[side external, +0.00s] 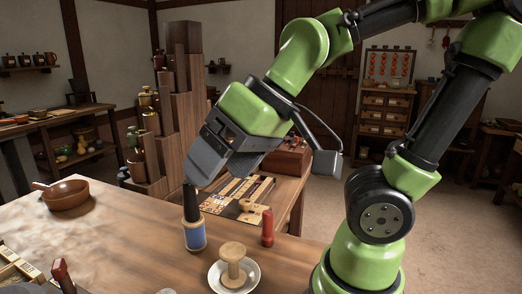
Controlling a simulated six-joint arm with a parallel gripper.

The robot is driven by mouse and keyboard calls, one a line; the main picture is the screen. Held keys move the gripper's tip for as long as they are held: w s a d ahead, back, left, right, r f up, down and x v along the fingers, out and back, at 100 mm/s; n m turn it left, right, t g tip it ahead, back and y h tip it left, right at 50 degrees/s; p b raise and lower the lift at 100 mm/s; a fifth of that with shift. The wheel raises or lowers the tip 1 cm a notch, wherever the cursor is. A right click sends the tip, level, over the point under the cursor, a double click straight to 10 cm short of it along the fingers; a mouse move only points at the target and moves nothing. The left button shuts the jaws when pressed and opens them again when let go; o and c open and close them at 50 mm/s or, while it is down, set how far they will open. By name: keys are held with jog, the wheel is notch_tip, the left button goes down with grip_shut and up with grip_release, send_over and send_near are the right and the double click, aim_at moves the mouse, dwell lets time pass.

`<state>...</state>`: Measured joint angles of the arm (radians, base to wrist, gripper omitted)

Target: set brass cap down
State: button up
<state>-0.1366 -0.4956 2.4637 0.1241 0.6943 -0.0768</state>
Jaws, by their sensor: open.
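My gripper (219,168) is open above the table, with its jaws pointing down and to the left. Directly below its left finger stands an upright blue cylinder (195,237) with tan bands at its ends and a dark, tapered upper part (191,204). The top of the dark part meets the finger in the picture; I cannot tell whether they touch. No brass cap can be made out with certainty. It may be hidden by the jaws or too small to tell.
A pale wooden spool (233,266) stands on a white saucer (251,277) near a red peg (267,228). A brown bowl (66,195) is at the left, and a dark red handle (62,272) at front left. A patterned board (238,197) lies behind. The table's middle left is clear.

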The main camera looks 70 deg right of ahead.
jog(key=s+d, duration=0.1)
jog(key=s+r+m, duration=0.1)
jog(key=s+d+m+h, duration=0.1)
jog(key=s, duration=0.1)
jog(key=shift+d+r+t, duration=0.2)
jog(key=shift+d+t, duration=0.1)
jog(key=shift+t, duration=0.1)
